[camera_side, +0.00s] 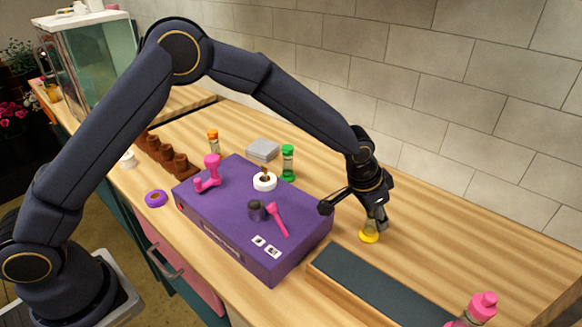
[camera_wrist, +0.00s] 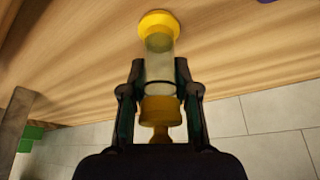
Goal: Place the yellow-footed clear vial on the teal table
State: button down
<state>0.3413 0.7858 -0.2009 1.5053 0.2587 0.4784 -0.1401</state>
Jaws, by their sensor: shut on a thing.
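The clear vial with a yellow foot (camera_side: 369,236) is upright in my gripper (camera_side: 375,215), at the right of the purple box in the side view. In the wrist view, the vial's clear body (camera_wrist: 159,62) sits between the two fingers of my gripper (camera_wrist: 160,78), which are shut on it. Its yellow foot points away from the wrist, and a brownish-yellow cap is nearer the palm. The foot is at or just above the wooden counter; I cannot tell if it touches. A low, dark teal panel in a wooden frame (camera_side: 375,288), seemingly the teal table, lies in front, its top bare where visible.
The purple box (camera_side: 235,228) carries pink and white pieces and a dark cup. A green-capped vial (camera_side: 288,163) and orange-capped vial (camera_side: 213,143) stand behind it. A pink-capped bottle (camera_side: 478,308) stands at the teal panel's near right end. Counter at right is clear.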

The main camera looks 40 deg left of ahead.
jog(key=shift+f, duration=0.1)
jog(key=c, duration=0.9)
grip_release()
jog(key=shift+o, duration=0.2)
jog(key=s+a+r, duration=0.3)
jog(key=a+r, duration=0.1)
jog(key=r, duration=0.4)
jog(key=s+a+r, duration=0.4)
jog(key=r, duration=0.4)
jog(key=s+a+r+n+t+y, duration=0.1)
jog(key=s+a+r+n+y, duration=0.15)
jog(key=s+a+r, duration=0.4)
jog(key=s+a+f+n, duration=0.1)
jog(key=s+a, duration=0.5)
jog(key=s, duration=0.2)
jog(key=s+a+f+n, duration=0.1)
jog(key=s+a+n, duration=0.1)
jog(key=s+a, duration=0.4)
jog(key=s, duration=0.3)
jog(key=shift+s+t, duration=0.15)
jog(key=shift+t, duration=0.15)
